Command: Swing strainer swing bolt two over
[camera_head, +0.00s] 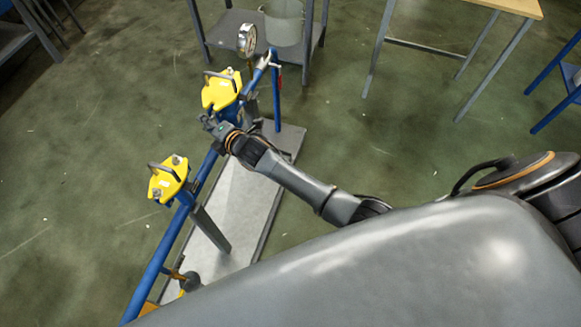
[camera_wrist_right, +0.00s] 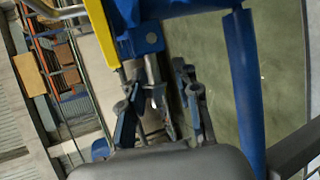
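Two blue strainers with yellow covers stand on a blue pipe; the far yellow cover (camera_head: 219,92) and the near yellow cover (camera_head: 167,180) each carry a handle. My right gripper (camera_head: 208,121) is at the lower side of the far strainer, just below its cover. In the right wrist view my right gripper (camera_wrist_right: 160,105) has its fingers apart, with a metal swing bolt (camera_wrist_right: 154,72) hanging under the strainer's blue lug between them. I cannot tell whether either finger touches the bolt. The far cover's edge also shows yellow there (camera_wrist_right: 102,32). My left gripper is not in view.
The blue pipe (camera_head: 157,262) runs along a grey base plate (camera_head: 240,210) on the floor. A round gauge (camera_head: 247,40) stands beyond the far strainer, near a blue upright post (camera_head: 276,95). A grey bucket (camera_head: 284,20) sits on a stand behind.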

